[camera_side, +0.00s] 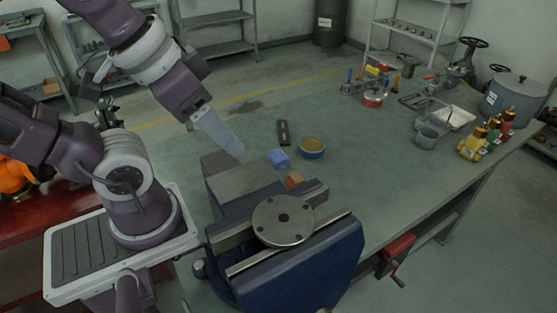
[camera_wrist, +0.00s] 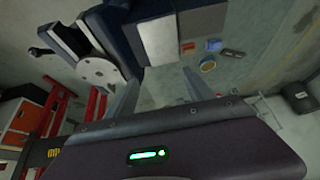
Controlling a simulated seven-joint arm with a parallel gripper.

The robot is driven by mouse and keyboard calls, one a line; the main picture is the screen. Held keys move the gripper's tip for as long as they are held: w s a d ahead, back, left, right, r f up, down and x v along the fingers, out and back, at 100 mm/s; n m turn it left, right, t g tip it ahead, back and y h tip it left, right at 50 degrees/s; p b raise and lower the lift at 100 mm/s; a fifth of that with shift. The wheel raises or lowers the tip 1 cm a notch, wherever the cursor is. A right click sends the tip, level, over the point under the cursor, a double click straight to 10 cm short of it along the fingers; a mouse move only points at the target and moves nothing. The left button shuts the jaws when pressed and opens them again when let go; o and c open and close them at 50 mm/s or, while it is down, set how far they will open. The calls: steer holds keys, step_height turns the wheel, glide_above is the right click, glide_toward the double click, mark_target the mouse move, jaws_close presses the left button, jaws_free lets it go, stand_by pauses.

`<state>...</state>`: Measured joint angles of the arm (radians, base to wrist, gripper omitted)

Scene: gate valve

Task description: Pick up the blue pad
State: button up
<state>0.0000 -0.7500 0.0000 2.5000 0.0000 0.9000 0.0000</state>
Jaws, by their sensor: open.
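The blue pad (camera_side: 279,158) is a small light-blue block lying on the green workbench, just behind the vise and left of a round tin.
A blue vise (camera_side: 300,260) with a round flange (camera_side: 283,220) stands in front. Close to the pad are an orange block (camera_side: 294,179), a blue-and-yellow tin (camera_side: 311,147) and a dark bar (camera_side: 284,132). Mid-bench is clear.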

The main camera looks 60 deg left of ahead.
steer(key=shift+o, duration=0.7)
